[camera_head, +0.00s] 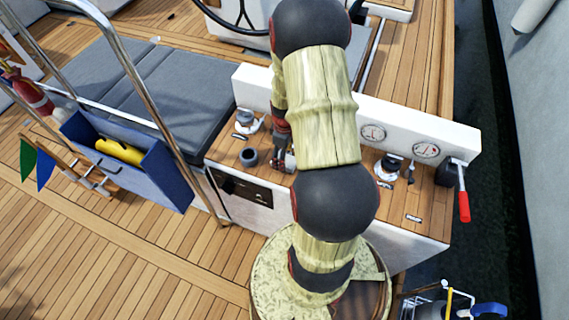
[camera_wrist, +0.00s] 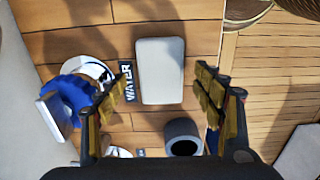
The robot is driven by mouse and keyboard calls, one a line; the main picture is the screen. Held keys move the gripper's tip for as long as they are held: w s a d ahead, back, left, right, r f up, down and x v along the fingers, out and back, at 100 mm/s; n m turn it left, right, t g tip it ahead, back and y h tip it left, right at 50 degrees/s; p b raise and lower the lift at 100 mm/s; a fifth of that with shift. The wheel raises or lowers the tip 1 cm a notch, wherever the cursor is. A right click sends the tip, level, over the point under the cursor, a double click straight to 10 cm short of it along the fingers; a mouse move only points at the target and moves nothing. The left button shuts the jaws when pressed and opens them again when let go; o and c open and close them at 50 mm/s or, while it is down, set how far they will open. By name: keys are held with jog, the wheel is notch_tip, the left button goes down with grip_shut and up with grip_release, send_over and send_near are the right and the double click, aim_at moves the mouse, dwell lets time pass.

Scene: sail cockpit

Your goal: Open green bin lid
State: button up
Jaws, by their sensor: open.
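I see no green bin or green lid in either view. My gripper (camera_wrist: 163,95) is open and empty in the wrist view, its two yellow-padded fingers wide apart. Past the fingertips, a pale grey rectangular panel (camera_wrist: 160,70) with rounded corners lies on the wooden console top. I cannot tell whether it is a lid. In the head view my gripper (camera_head: 282,150) is over the left part of the console (camera_head: 225,150), partly hidden by my arm.
Near the panel are a label reading WATER (camera_wrist: 128,85), a blue-and-white fitting (camera_wrist: 70,95) and a dark round cup (camera_wrist: 183,137). Gauges (camera_head: 373,134) and a red-handled lever (camera_head: 463,205) are on the right. A blue box (camera_head: 165,175) holds a yellow object (camera_head: 120,151). Open deck lies left.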

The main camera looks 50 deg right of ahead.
jog(key=shift+f, duration=0.85)
jog(key=shift+c, duration=0.6)
jog(key=c, duration=1.1)
jog(key=shift+r, duration=0.15)
